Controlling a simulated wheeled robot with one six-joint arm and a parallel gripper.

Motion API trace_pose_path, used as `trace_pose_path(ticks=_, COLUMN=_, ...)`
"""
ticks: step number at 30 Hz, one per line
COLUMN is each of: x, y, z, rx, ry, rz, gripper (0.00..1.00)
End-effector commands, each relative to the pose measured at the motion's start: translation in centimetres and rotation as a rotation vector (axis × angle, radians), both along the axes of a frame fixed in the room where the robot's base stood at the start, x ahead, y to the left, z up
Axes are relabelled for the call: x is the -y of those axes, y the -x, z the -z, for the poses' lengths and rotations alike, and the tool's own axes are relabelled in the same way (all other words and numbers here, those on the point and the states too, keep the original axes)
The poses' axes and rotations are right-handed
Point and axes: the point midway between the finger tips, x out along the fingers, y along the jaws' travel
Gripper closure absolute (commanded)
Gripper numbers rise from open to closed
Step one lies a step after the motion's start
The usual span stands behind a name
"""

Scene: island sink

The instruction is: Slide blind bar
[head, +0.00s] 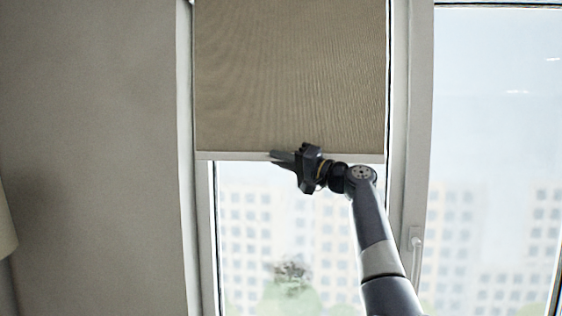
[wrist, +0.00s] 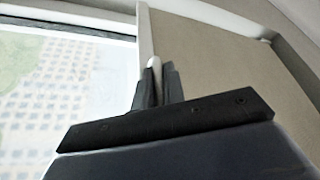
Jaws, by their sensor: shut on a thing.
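A tan fabric blind (head: 290,75) covers the upper part of the left window, and its pale bottom bar (head: 235,156) runs level across the window. My gripper (head: 278,156) is at the middle of the bar, its fingers pointing left along it. In the wrist view, the two dark fingers of my gripper (wrist: 157,82) are shut on the pale bar (wrist: 145,35), which runs up between them. The blind's fabric (wrist: 215,60) lies to the right of the bar there. The part of the bar behind my gripper is hidden.
Below the bar, the window glass (head: 245,230) is uncovered, with buildings outside. A white frame post (head: 415,130) with a window handle (head: 415,255) stands at the right. A plain wall (head: 90,150) is at the left, with a pale rounded object (head: 5,228) at its edge.

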Motion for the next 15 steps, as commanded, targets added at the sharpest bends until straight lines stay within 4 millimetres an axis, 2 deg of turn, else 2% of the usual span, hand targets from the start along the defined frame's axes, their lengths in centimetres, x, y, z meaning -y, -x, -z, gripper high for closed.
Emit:
trace_pose_path(ticks=2, x=0.02, y=0.03, z=-0.1, rx=0.002, ry=-0.001, rz=0.001, gripper=1.0)
trace_pose_path(ticks=3, x=0.02, y=0.03, z=-0.09, rx=0.002, ry=-0.001, rz=0.001, gripper=0.86)
trace_pose_path(ticks=10, x=0.01, y=0.01, z=-0.03, rx=0.001, ry=-0.001, rz=0.001, gripper=0.67)
trace_pose_path(ticks=15, x=0.0, y=0.0, z=0.0, rx=0.0, ry=0.0, rz=0.0, gripper=0.67)
